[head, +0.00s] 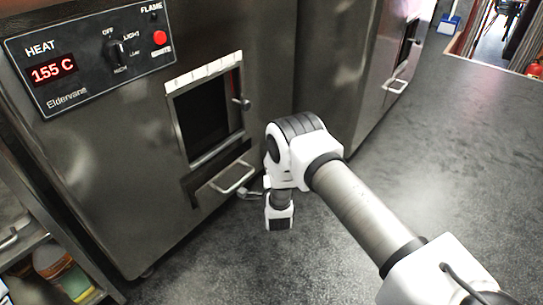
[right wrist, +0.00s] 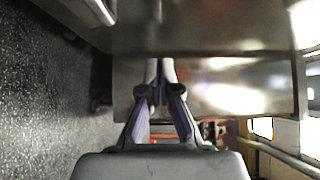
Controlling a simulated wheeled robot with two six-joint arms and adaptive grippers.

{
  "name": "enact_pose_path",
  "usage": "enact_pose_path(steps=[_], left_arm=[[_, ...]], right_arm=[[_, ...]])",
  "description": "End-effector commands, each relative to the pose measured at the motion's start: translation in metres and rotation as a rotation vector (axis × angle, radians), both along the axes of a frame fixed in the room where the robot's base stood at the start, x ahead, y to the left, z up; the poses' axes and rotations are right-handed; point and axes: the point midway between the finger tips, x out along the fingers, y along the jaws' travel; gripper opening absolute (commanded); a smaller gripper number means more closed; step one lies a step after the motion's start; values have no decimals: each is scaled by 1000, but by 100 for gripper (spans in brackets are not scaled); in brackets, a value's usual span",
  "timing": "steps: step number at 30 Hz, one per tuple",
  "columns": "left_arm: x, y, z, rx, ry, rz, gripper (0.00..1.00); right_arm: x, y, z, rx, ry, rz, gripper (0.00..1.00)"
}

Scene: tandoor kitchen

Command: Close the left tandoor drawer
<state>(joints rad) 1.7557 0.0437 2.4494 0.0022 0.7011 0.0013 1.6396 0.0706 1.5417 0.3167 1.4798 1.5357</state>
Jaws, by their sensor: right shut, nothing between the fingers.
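The left tandoor (head: 120,165) stands at left in the head view, with its control panel above a framed opening. Its drawer (head: 210,188) is low on the front, below that opening. The drawer has a pale bar handle (head: 234,178) and seems to stand out from the body, with a dark gap at its left; how far is hard to tell. My right arm reaches in from the right, and my right gripper (head: 249,193) is low beside the handle. Contact cannot be made out. In the right wrist view the gripper's fingers (right wrist: 160,65) are together and empty, before steel surfaces. My left gripper is out of view.
The control panel (head: 95,52) reads 155 C. A second tandoor (head: 385,65) stands farther back at right. A shelf with containers (head: 55,262) is at lower left. The dark floor (head: 460,140) is clear at right.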

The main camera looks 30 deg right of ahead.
Motion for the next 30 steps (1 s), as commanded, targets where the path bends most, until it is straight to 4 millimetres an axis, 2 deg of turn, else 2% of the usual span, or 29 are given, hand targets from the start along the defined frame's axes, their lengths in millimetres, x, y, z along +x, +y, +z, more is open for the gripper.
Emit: enact_pose_path(steps=[1,3,9,11,13,16,19,22,24,27,30], left_arm=[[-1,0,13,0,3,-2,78],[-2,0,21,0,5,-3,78],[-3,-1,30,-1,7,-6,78],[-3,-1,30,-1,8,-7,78],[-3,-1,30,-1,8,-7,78],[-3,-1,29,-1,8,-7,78],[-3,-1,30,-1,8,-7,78],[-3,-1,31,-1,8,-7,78],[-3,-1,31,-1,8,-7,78],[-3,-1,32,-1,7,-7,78],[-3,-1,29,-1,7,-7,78]], right_arm=[[-12,5,5,1,7,1,0],[-27,11,5,-1,7,1,0],[-53,21,1,-2,5,1,0],[-53,28,0,-3,6,30,0],[-47,46,-2,0,8,119,0],[-37,75,-2,7,5,330,0],[-40,85,-3,9,1,561,0],[-56,76,-4,5,-5,749,0],[-72,56,-5,1,-6,826,0],[-83,21,-7,-1,-4,804,0],[-83,12,-10,-1,0,784,0]])
